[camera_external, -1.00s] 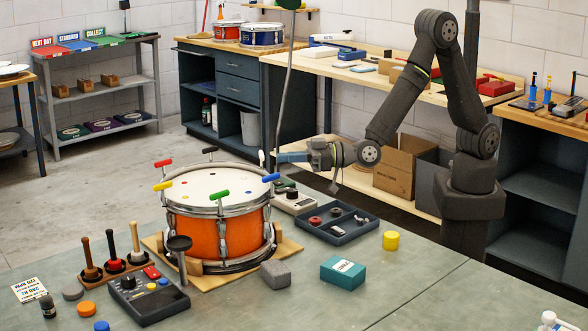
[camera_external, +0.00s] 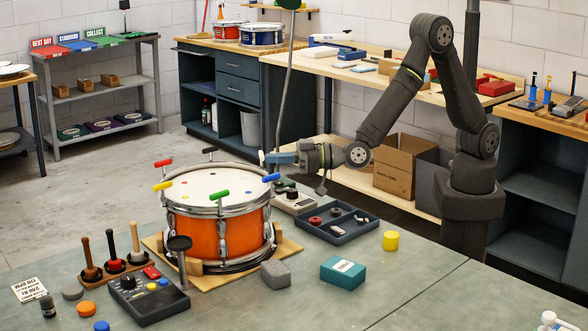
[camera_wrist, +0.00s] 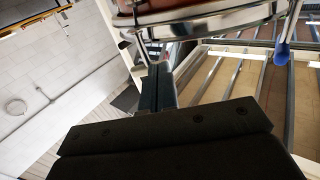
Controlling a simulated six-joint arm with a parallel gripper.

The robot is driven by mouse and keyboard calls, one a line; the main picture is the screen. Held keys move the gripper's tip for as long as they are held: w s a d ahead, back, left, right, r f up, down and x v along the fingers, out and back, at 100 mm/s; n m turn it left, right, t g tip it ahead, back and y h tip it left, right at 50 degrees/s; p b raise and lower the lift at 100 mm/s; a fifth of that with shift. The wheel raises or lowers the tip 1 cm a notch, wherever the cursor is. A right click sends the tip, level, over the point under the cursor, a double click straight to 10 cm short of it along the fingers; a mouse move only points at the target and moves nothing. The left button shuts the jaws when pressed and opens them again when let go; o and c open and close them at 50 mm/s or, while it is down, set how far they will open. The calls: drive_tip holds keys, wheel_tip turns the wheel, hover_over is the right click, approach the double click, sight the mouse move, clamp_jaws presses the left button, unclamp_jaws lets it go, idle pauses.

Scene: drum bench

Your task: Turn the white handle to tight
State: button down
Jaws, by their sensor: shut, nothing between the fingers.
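The orange drum (camera_external: 215,235) stands on a wooden base on the bench, with coloured handles around its rim. The white handle (camera_external: 262,158) stands at the drum's far right side, with only a small pale part showing. My gripper (camera_external: 273,158) is shut and empty, right beside the white handle; I cannot tell whether they touch. In the wrist view, my gripper's fingers (camera_wrist: 158,85) are together below the drum's metal rim (camera_wrist: 205,22). The blue handle (camera_wrist: 283,52) hangs at the right there. I cannot make out the white handle in that view.
Yellow (camera_external: 163,186), green (camera_external: 219,194), red (camera_external: 162,163) and black (camera_external: 209,150) handles sit around the rim. A dark parts tray (camera_external: 337,227) and a grey-white device (camera_external: 293,201) lie right of the drum. The bench's front right is mostly clear.

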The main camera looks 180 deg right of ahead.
sight(262, 162)
drive_tip(key=shift+w+m+g, duration=0.3)
drive_tip(key=shift+m+g, duration=0.5)
drive_tip(key=shift+g, duration=0.4)
drive_tip(key=shift+m+g, duration=0.5)
drive_tip(key=shift+g, duration=0.3)
drive_tip(key=shift+w+d, duration=0.65)
drive_tip(key=shift+d, duration=0.15)
drive_tip(key=shift+w+d, duration=0.6)
drive_tip(key=shift+d, duration=0.2)
